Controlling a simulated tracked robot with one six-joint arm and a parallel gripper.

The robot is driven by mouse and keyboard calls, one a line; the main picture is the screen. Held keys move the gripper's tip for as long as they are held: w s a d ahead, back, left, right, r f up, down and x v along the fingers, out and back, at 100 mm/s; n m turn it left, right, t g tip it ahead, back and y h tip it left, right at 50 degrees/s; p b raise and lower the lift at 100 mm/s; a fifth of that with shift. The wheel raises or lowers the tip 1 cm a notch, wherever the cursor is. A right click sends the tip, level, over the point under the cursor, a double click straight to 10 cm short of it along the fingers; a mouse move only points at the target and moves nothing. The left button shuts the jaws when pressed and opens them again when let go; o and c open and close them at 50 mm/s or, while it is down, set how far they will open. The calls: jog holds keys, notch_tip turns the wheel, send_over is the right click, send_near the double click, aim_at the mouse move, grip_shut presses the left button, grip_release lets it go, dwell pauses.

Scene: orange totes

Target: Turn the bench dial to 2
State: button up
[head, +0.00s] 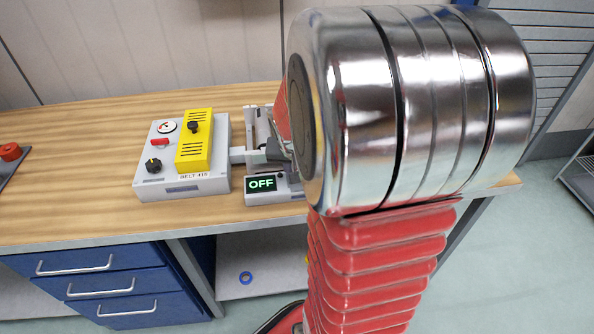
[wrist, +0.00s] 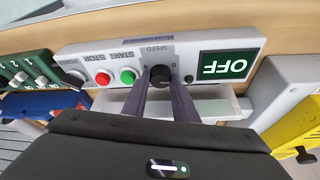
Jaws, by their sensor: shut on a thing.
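The black bench dial (wrist: 160,77), labelled SPEED, sits on a pale control panel (wrist: 80,57) that appears upside down in the wrist view. My gripper (wrist: 161,82) is shut on the dial, with one finger on each side of it. The display (wrist: 224,66) beside the dial reads OFF; it also shows in the head view (head: 262,184). The dial's pointer and its scale marks are too small to read. In the head view my arm hides the dial and most of my gripper.
A green button (wrist: 128,77) and a red button (wrist: 103,79) sit close to the dial. A grey box (head: 215,182) labelled BELT, with a yellow cover (head: 187,160), stands left of the display on the wooden bench (head: 80,205). Blue drawers (head: 100,285) are below.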

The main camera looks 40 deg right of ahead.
jog(key=shift+w+a+m+g+h, duration=0.1)
jog(key=shift+m+g+h, duration=0.2)
jog(key=shift+m, duration=0.75)
jog(key=shift+w+m+g+h, duration=0.1)
jog(key=shift+m+g+h, duration=0.15)
jog(key=shift+m, duration=0.8)
jog(key=m+g, duration=0.2)
jog(key=m, duration=0.2)
jog(key=shift+w+m, duration=0.15)
jog(key=shift+m, duration=0.15)
jog(key=m+g, duration=0.1)
jog(key=m, duration=0.2)
jog(key=shift+w+m, duration=0.15)
jog(key=shift+m, duration=0.15)
jog(key=shift+w+m+g+y, duration=0.1)
jog(key=shift+m+g+y, duration=0.55)
jog(key=shift+m, duration=1.35)
jog(key=o, duration=1)
